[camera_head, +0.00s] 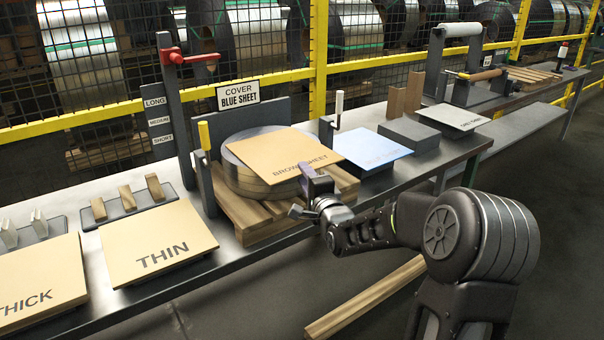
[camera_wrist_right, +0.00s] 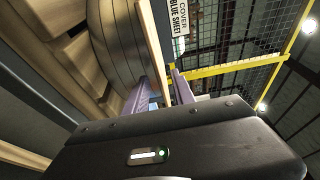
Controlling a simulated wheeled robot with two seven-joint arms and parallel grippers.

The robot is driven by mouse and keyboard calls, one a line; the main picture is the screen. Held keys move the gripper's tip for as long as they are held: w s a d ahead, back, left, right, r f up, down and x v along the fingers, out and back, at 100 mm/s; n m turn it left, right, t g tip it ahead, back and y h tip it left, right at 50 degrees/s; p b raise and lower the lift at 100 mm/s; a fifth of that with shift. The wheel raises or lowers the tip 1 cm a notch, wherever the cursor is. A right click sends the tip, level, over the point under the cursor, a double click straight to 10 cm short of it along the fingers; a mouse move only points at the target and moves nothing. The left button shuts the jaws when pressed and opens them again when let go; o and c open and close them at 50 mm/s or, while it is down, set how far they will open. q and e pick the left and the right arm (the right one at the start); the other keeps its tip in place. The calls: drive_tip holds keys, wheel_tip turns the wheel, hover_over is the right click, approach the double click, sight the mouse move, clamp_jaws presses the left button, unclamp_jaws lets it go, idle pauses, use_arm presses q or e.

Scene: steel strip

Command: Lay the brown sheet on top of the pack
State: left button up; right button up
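The brown sheet (camera_head: 282,152), a flat tan square lettered "BROWN SHEET", lies over the pack, a round steel strip coil (camera_head: 246,180) on a wooden pallet (camera_head: 243,220). The sheet covers most of the coil's top; the coil's left and back rim still shows. My right gripper (camera_head: 307,176) is at the sheet's right front edge. In the right wrist view the sheet shows edge-on (camera_wrist_right: 152,48) between the two fingers (camera_wrist_right: 162,92), beside the coil (camera_wrist_right: 120,40). Whether the sheet touches the coil all over cannot be told. My left gripper is not in view.
A blue sheet (camera_head: 368,148) lies right of the pallet. Boards marked THIN (camera_head: 155,240) and THICK (camera_head: 38,280) lie left. A sign reading "COVER BLUE SHEET" (camera_head: 238,95) stands behind the coil. Posts with yellow (camera_head: 204,135) and white (camera_head: 339,102) handles flank the pack.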

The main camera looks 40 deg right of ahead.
drive_tip(key=v, duration=0.5)
drive_tip(key=shift+w, duration=0.1)
idle(0.8)
drive_tip(key=s+a+f+n+g+y+p, duration=0.1)
drive_tip(key=s+a+f+n+g+y, duration=0.15)
drive_tip(key=a+f+n, duration=0.4)
drive_tip(key=s+a+f+n+g+y+p, duration=0.1)
drive_tip(key=a+f+n+g, duration=0.2)
drive_tip(key=f, duration=0.7)
drive_tip(key=s+a+f+n+g+y, duration=0.1)
drive_tip(key=a+f+n+g, duration=0.15)
drive_tip(key=a+f, duration=0.5)
drive_tip(key=s+a+f+n+g+y+p, duration=0.2)
drive_tip(key=s+a+f, duration=0.5)
drive_tip(key=s+a, duration=0.4)
drive_tip(key=s+a+f+n+g+y+p, duration=0.3)
drive_tip(key=s+a+f+n+g, duration=0.2)
drive_tip(key=s+a, duration=0.6)
wheel_tip(320, 180, down, 2)
drive_tip(key=s+g, duration=0.1)
drive_tip(key=s, duration=0.1)
drive_tip(key=shift+s+a+n+g+p, duration=0.3)
drive_tip(key=shift+s+p, duration=0.05)
drive_tip(key=shift+s, duration=0.05)
